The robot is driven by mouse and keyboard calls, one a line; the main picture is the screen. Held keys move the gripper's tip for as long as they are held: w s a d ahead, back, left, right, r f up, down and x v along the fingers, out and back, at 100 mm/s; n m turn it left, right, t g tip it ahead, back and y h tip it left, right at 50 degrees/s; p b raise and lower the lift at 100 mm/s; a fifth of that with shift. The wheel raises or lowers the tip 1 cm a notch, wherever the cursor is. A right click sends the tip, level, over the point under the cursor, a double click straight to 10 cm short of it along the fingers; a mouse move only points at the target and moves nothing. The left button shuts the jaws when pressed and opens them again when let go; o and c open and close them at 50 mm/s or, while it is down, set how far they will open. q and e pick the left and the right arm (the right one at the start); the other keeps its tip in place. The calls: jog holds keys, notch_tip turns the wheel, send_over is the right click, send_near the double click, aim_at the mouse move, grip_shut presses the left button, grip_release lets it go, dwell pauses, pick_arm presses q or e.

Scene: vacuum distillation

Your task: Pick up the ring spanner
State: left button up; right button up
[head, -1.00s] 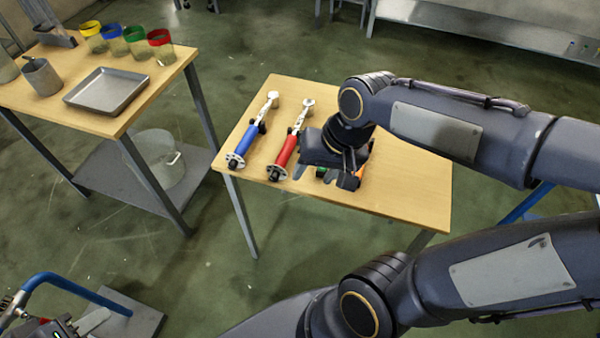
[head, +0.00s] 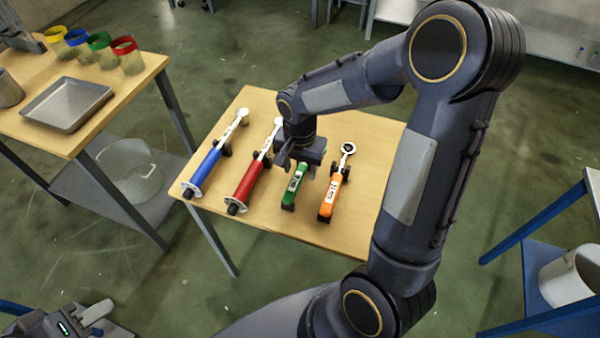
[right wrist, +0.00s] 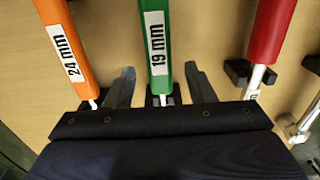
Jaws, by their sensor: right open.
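A green-handled spanner marked 19 mm (head: 295,187) lies on the small wooden table. It also shows in the right wrist view (right wrist: 156,45); its head is hidden under my gripper. An orange-handled spanner marked 24 mm (head: 330,198) lies to its right, with a ring head visible. It also shows in the right wrist view (right wrist: 66,45). My right gripper (head: 298,166) is open over the green spanner. In the right wrist view its fingers (right wrist: 161,88) lie either side of the green spanner, apart from it. My left gripper (head: 85,322) is partly visible at bottom left; its jaw state is unclear.
A blue-handled tool (head: 208,167) and a red-handled tool (head: 250,180) lie left of the green spanner; the red one is close to my right gripper. The wooden table (head: 375,140) has free room at right. Another table (head: 120,95) holds a tray (head: 66,104) and several coloured-rim jars.

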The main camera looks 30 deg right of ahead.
notch_tip(320, 180, down, 2)
grip_shut()
dwell(0.4)
